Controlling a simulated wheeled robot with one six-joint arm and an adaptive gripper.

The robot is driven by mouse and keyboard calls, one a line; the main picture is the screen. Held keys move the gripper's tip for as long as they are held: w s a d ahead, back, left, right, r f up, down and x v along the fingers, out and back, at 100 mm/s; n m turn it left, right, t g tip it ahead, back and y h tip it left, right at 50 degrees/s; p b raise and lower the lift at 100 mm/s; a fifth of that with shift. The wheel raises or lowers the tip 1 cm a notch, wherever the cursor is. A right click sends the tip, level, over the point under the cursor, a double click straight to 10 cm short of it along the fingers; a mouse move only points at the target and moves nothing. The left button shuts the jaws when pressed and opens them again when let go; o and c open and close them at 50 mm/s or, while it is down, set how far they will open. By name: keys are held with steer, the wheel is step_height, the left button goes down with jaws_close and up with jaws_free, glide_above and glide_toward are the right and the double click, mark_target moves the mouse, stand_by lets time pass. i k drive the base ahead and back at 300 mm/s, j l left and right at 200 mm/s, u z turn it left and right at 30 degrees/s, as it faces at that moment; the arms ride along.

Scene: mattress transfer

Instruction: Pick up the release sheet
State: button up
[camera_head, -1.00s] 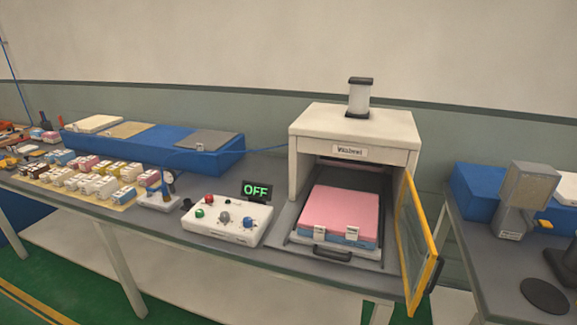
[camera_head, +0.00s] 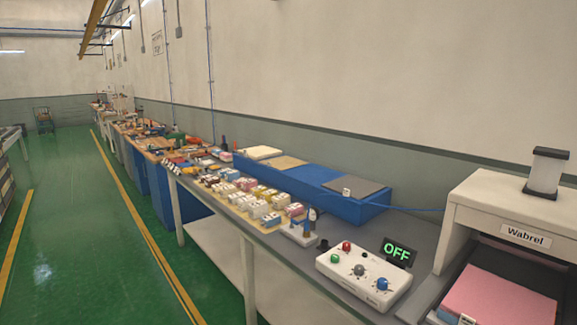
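A long blue stand (camera_head: 345,209) on the workbench carries several flat sheets side by side. One is a white sheet (camera_head: 262,153), one a tan sheet (camera_head: 286,162) and one a grey sheet (camera_head: 362,188) with a small white tag at its edge. I cannot tell which of them is the release sheet. My gripper is not in view.
A press (camera_head: 475,190) stands at the right with a pink slab (camera_head: 495,300) in it. A control box (camera_head: 365,275) with buttons and a display (camera_head: 398,252) reading OFF is beside it. Many small blocks (camera_head: 262,208) fill the bench's front. The green floor aisle (camera_head: 85,230) is clear at left.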

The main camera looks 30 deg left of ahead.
mark_target(284, 162)
steer(key=i+j, duration=0.1)
steer(key=j, duration=0.4)
steer(key=i+j, duration=0.1)
steer(key=j, duration=0.4)
steer(key=i+j, duration=0.1)
steer(key=j, duration=0.4)
steer(key=i+j, duration=0.1)
steer(key=j, duration=0.4)
